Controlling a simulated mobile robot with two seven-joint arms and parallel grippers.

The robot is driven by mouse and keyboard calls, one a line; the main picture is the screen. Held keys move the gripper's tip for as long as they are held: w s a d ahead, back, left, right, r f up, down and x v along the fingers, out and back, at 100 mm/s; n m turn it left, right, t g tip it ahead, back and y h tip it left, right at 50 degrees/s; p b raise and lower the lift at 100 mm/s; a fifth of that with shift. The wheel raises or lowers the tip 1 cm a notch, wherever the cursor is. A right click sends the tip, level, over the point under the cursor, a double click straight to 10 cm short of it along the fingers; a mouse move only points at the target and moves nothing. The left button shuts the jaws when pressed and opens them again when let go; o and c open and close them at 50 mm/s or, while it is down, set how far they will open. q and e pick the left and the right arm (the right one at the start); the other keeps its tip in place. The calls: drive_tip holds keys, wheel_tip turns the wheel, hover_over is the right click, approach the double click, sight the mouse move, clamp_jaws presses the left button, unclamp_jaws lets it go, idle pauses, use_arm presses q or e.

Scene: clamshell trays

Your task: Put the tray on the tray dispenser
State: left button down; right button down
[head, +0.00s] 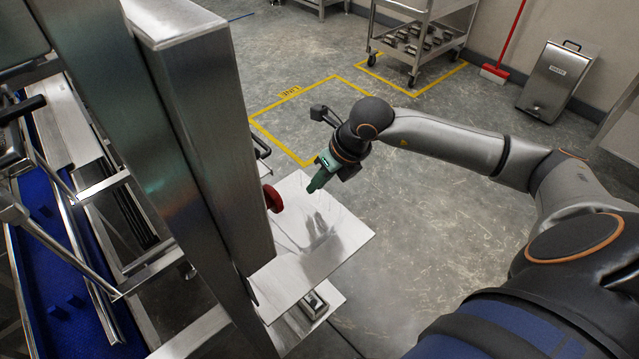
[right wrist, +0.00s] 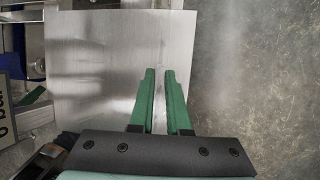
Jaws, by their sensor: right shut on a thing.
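My right gripper (head: 318,180), with green fingers, is over the far edge of a flat metal plate (head: 310,245) beside a tall steel column. In the right wrist view its fingers (right wrist: 159,72) are close together with a narrow gap, over the right part of the plate (right wrist: 95,75). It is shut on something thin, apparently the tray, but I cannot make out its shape. I cannot tell whether the fingertips touch the plate. No part is clearly marked as the tray dispenser; the plate and column belong to the steel machine. My left gripper is not in view.
The steel column (head: 205,130) stands close left of the plate, with a red knob (head: 272,198) beside it. A blue conveyor (head: 60,270) runs at the left. A cart (head: 420,40) and a waste bin (head: 556,80) stand at the back. The floor right of the plate is clear.

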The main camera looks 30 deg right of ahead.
drive_tip(key=shift+s+f, duration=0.1)
drive_tip(key=shift+f, duration=0.65)
drive_tip(key=c, duration=0.9)
unclamp_jaws()
drive_tip(key=shift+d, duration=0.1)
drive_tip(key=shift+r, duration=0.15)
drive_tip(key=v, duration=1.1)
drive_tip(key=shift+s+d+r+b, duration=0.1)
drive_tip(key=shift+s+r+b, duration=0.05)
drive_tip(key=shift+r+b, duration=0.25)
drive_tip(key=shift+f, duration=0.1)
